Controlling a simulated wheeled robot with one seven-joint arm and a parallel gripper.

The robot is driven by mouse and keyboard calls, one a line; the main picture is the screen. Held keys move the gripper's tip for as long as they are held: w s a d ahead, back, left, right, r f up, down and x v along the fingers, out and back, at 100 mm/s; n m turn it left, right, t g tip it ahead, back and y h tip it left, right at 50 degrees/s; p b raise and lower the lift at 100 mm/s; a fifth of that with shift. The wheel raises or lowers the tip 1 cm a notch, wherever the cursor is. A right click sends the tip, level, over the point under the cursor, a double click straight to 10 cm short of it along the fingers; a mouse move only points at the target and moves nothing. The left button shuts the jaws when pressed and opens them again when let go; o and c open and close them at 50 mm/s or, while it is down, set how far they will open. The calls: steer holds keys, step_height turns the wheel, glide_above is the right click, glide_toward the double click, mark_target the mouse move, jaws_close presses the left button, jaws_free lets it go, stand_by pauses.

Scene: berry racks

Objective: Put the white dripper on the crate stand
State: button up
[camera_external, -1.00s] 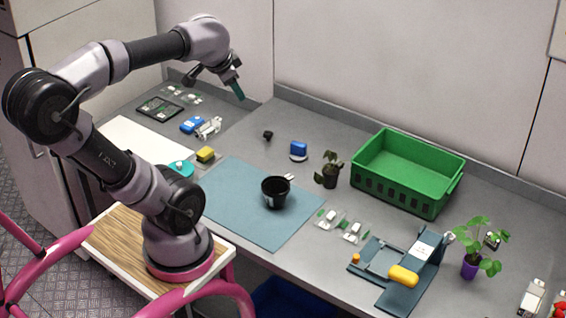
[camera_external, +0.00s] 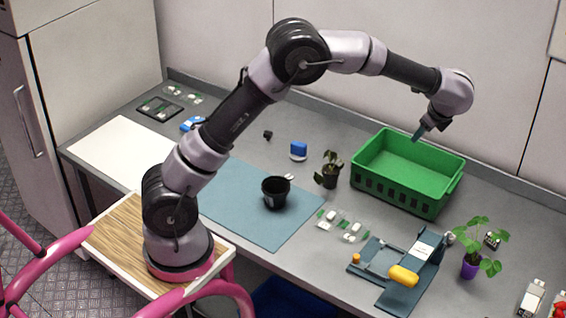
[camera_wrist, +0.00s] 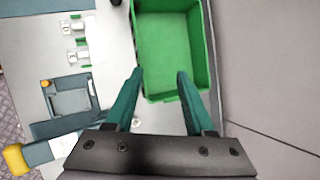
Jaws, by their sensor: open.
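My gripper (camera_external: 418,131) is open and empty above the green crate (camera_external: 395,192). In the wrist view its two fingers (camera_wrist: 160,74) point down over the near end of the crate (camera_wrist: 207,45), which looks empty inside. A slate-blue stand (camera_external: 432,258) with a yellow cylinder lies right of centre near the counter's front edge; it also shows in the wrist view (camera_wrist: 68,100). I cannot tell which piece is the white dripper. Small white pieces on clear packets (camera_external: 352,233) lie left of the stand, and another white piece (camera_external: 533,297) lies at the far right.
A black pot (camera_external: 276,193) stands on the blue mat (camera_external: 235,215). A small plant (camera_external: 330,170) stands left of the crate, and a purple-potted plant (camera_external: 470,266) right of the stand. A wall rises close behind the crate.

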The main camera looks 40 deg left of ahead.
steer(key=s+d+f+m+t+y, duration=0.1)
steer(key=s+d+f+m, duration=0.2)
steer(key=d+f, duration=0.75)
steer(key=s+d+f+m+t+y, duration=0.1)
steer(key=s+d+f+m, duration=0.3)
steer(key=d+f, duration=0.6)
steer(key=x, duration=1.1)
steer(key=shift+f, duration=0.65)
jaws_close()
